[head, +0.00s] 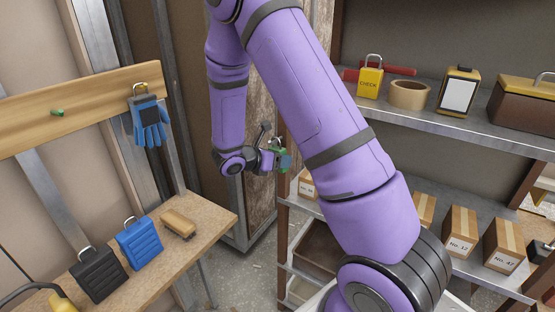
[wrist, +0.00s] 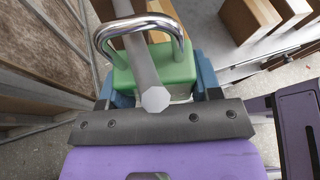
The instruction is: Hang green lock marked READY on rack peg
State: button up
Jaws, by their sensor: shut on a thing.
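The green lock (head: 282,152) is held in my gripper (head: 279,161), in mid-air left of the shelves. In the wrist view, its green body (wrist: 178,68) sits between my blue fingers, with the silver shackle upward. A grey rod with a hexagonal end (wrist: 154,98) overlaps the shackle and body; I cannot tell whether it passes through the shackle. No READY marking is readable. A wooden rack board (head: 90,107) is on the left wall, apart from my gripper. A small green peg (head: 57,112) sticks out of it.
Blue gloves (head: 149,122) hang at the board's right end. A workbench (head: 205,205) below carries a black item (head: 98,274), a blue item (head: 140,244) and a tan block (head: 178,224). Shelves at right hold a yellow CHECK lock (head: 370,82), tape (head: 409,95) and boxes (head: 461,232).

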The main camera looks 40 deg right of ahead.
dwell(0.4)
jog(key=o, duration=1.1)
jog(key=v, duration=1.1)
jog(key=shift+s+a+r+m+t+y, duration=0.9)
jog(key=shift+s+r+m+y, duration=1.35)
jog(key=shift+s+r+m, duration=1.75)
jog(key=shift+s+a+r+m+t+y, duration=0.9)
jog(key=shift+s+r+m+y, duration=1.7)
jog(key=shift+s+r, duration=1.55)
jog(key=shift+s+a+r+m+t+y, duration=0.9)
jog(key=shift+s+r+m+y, duration=1.05)
jog(key=shift+s+r+m, duration=2.2)
jog(key=shift+s+f+n, duration=0.45)
jog(key=shift+s+f, duration=0.2)
jog(key=shift+f, duration=0.25)
